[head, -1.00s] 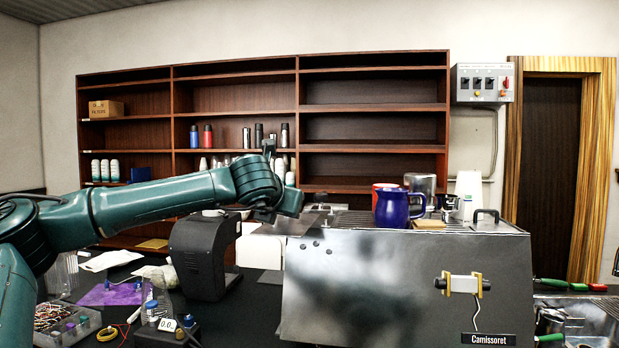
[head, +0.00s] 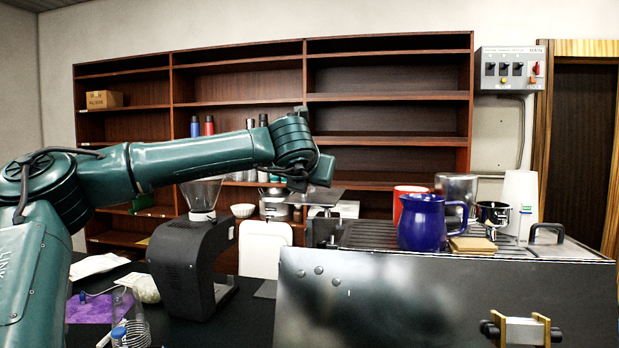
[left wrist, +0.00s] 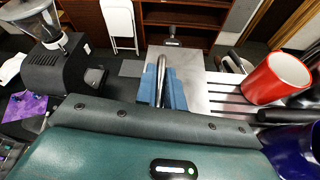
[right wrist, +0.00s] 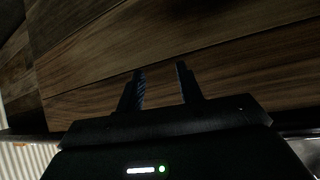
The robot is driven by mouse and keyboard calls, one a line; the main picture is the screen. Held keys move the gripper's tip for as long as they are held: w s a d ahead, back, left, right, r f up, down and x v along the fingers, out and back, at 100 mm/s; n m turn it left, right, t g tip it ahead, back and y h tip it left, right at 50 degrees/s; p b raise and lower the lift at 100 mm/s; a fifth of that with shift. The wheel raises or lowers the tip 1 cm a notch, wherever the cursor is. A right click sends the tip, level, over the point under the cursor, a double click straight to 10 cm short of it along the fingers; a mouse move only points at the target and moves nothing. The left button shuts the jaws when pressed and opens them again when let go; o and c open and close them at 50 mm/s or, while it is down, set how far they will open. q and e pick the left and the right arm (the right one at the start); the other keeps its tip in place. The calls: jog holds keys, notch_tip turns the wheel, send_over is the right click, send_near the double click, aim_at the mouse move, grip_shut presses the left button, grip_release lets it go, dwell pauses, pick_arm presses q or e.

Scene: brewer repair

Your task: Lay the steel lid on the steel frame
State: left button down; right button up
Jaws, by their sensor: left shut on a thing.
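My left gripper (left wrist: 165,88) is shut on the upright bar handle (left wrist: 160,72) of the steel lid (left wrist: 190,66), a flat grey plate in the left wrist view. In the head view the lid (head: 318,196) is held roughly level above the left end of the brewer's top, below my left wrist. A metal structure (head: 322,232) shows beneath it there. It may be the steel frame, but I cannot make it out clearly or tell whether the lid touches it. My right gripper (right wrist: 161,77) is open and empty, before wooden boards; it is not in the head view.
A black grinder (head: 190,262) stands left. Wooden shelves (head: 390,142) are behind.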

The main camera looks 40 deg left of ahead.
aim_at(309, 194)
pick_arm(q)
jog(key=shift+s+f, duration=0.15)
jog(key=shift+f, duration=1.35)
jog(key=shift+f+b, duration=0.65)
jog(key=shift+b, duration=0.05)
jog(key=shift+f+b, duration=0.5)
jog(key=shift+b, duration=0.45)
pick_arm(e)
jog(key=shift+w+a+f+t+y, duration=0.2)
jog(key=shift+a+t+y, duration=0.1)
jog(key=shift+a, duration=0.35)
pick_arm(q)
jog(key=shift+b, duration=0.3)
pick_arm(e)
jog(key=shift+f, duration=0.3)
pick_arm(q)
jog(key=shift+d, duration=0.1)
pick_arm(e)
jog(key=shift+d+f, duration=0.1)
jog(key=shift+f, duration=0.2)
pick_arm(q)
jog(key=shift+r, duration=0.1)
